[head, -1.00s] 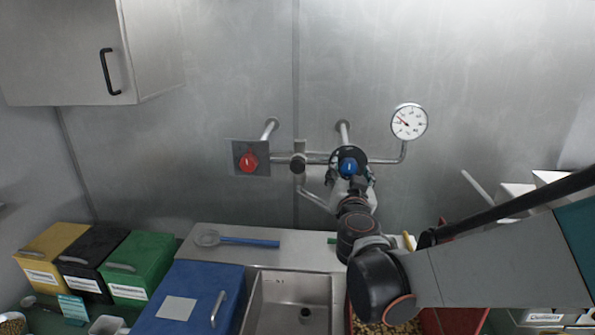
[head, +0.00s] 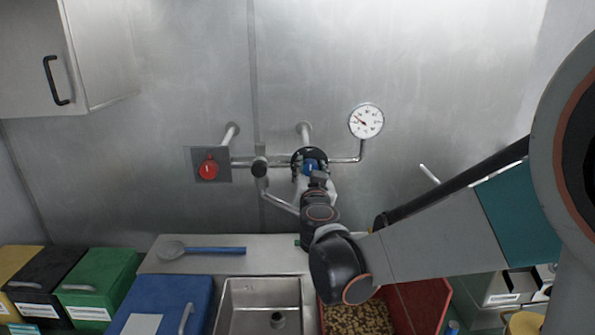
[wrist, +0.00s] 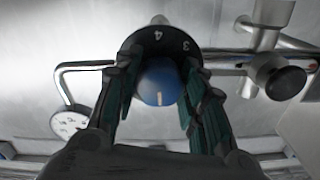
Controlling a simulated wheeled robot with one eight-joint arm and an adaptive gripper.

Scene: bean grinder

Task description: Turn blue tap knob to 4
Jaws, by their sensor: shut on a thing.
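The blue tap knob (head: 309,167) sits on a round black dial on the wall pipes. In the wrist view the blue knob (wrist: 158,83) stands between my fingers, with a short white mark on its lower part. The black dial (wrist: 170,42) shows a 4 at its top and a 3 to the right of it; the rest of the dial is hidden by the knob and fingers. My gripper (wrist: 158,100) is shut on the blue knob, one finger on each side. In the head view my gripper (head: 312,176) partly covers the knob.
A red knob (head: 208,167) is on a plate to the left. A pressure gauge (head: 366,121) stands to the upper right on a bent pipe. Below are a sink (head: 262,292), a blue-handled scoop (head: 215,250), a blue bin (head: 170,297) and a red bin of beans (head: 420,300).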

